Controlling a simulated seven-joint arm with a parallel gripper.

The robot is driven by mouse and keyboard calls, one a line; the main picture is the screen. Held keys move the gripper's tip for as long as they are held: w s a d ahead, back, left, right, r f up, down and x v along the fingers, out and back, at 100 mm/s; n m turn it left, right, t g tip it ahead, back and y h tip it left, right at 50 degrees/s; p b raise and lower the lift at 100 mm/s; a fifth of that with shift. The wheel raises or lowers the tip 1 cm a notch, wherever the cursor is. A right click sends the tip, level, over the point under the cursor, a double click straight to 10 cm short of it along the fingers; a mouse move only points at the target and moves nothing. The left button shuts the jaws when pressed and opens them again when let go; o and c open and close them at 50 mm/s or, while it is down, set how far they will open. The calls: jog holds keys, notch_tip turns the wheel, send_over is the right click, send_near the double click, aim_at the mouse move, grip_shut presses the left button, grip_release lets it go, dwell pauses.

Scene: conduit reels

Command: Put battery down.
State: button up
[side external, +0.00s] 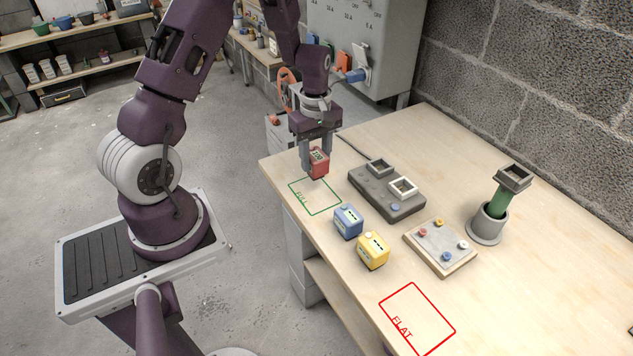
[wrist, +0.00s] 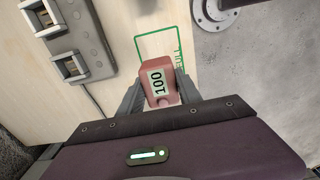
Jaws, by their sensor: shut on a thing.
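My gripper (side external: 317,160) is shut on a red battery (side external: 319,163), which hangs above the table close to the far edge of the green FULL outline (side external: 315,197). In the wrist view the battery (wrist: 159,84) sits between the two fingers and shows a label reading 100. The green outline (wrist: 160,37) shows partly beyond it there. A blue battery (side external: 348,221) and a yellow battery (side external: 373,250) stand on the table nearer the camera. A red FLAT outline (side external: 418,319) lies empty near the front.
A dark two-socket dock (side external: 386,194) with a cable lies right of the green outline. A board with coloured knobs (side external: 440,246) and a grey holder with a green tester (side external: 490,224) stand further right. The inside of the green outline looks clear.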

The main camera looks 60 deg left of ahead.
aim_at(316, 175)
notch_tip(316, 175, down, 6)
jog(key=shift+r, duration=0.1)
jog(key=o, duration=1.3)
jog(key=shift+o, duration=0.2)
